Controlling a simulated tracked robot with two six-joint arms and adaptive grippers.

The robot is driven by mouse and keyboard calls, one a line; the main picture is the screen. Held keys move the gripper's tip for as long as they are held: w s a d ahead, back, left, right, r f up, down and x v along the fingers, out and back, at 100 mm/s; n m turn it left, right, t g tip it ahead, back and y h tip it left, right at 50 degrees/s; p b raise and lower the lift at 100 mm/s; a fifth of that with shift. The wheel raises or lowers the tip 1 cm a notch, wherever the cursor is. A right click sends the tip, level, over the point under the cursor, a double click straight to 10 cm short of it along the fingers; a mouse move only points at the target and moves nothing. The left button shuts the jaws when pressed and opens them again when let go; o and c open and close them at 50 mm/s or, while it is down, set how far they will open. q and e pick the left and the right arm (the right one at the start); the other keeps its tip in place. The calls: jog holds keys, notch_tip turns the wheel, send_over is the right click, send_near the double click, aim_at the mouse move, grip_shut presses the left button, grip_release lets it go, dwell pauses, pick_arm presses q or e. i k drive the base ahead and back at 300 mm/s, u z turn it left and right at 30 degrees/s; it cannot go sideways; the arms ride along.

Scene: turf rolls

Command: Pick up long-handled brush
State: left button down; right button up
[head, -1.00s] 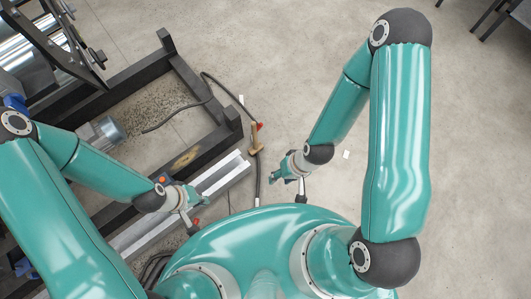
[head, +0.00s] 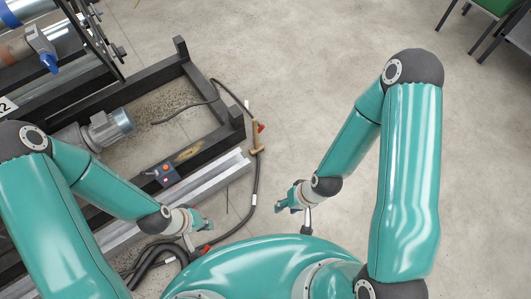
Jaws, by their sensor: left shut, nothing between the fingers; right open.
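I cannot clearly make out a long-handled brush. A small wooden T-shaped tool (head: 256,140) lies on the floor by the end of the black frame; it is too small to tell whether it is a brush. My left gripper (head: 209,226) is shut and empty, low over the floor beside the metal rail. My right gripper (head: 281,206) is open and empty, below and right of the wooden tool and apart from it.
A black steel frame (head: 217,142) and a light metal rail (head: 215,173) fill the left. A black cable (head: 254,185) runs past the wooden tool. The floor on the right is mostly clear.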

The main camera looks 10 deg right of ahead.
aim_at(258, 147)
jog(key=u, duration=0.15)
jog(key=i, duration=0.85)
jog(key=z, duration=0.05)
